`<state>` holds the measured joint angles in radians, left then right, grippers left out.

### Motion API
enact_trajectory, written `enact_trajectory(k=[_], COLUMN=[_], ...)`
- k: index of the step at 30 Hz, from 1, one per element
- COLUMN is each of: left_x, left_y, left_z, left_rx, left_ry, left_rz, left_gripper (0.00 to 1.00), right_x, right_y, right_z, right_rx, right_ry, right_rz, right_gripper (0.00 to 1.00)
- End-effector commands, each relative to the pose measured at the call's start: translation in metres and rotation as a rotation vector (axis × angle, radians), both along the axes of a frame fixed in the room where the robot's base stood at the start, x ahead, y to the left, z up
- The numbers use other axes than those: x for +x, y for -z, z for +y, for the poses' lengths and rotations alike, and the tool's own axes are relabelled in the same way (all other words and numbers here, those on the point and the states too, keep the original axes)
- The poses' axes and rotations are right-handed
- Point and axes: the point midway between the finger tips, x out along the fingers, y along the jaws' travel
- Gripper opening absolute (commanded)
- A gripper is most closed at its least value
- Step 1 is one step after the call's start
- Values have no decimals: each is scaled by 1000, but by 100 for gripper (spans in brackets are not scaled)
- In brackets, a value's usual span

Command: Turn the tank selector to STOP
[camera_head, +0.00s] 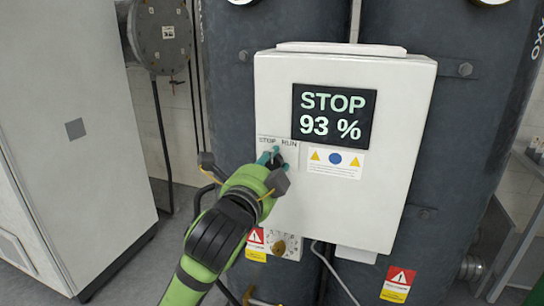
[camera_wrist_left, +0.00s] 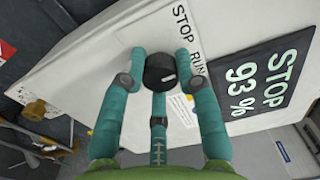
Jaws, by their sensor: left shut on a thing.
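The tank selector (camera_wrist_left: 160,72) is a black round knob with a short white mark, below the STOP and RUN labels on the white control box (camera_head: 390,190). I cannot tell surely which label the mark faces. My left gripper (camera_head: 268,158) is at the knob, and its teal fingers (camera_wrist_left: 161,66) are closed around it. In the head view the fingers hide most of the knob. The dark display (camera_head: 334,113) on the box reads STOP 93 %. My right gripper is not in view.
Dark tanks (camera_head: 235,90) stand behind the box. A grey cabinet (camera_head: 75,130) stands at the left. A lower dial (camera_head: 279,246) and warning labels (camera_head: 397,283) sit below. A grey cable (camera_head: 330,265) hangs under the box.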

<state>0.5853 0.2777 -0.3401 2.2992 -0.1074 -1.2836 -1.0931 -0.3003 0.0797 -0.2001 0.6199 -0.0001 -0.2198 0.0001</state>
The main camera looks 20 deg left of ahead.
Motion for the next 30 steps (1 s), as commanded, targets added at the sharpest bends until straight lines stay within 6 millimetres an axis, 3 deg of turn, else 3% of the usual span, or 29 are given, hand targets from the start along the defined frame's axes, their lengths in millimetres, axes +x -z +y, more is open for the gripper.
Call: enact_trajectory(k=[15,30], left_x=[0,0], left_y=[-3,-3], left_z=[1,1], left_rx=[-398,-507], left_ry=[-2,-2], left_rz=[9,9], left_gripper=[0,0], right_x=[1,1], right_y=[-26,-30], right_z=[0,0], right_rx=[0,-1], right_ry=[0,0], right_rz=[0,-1], right_gripper=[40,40])
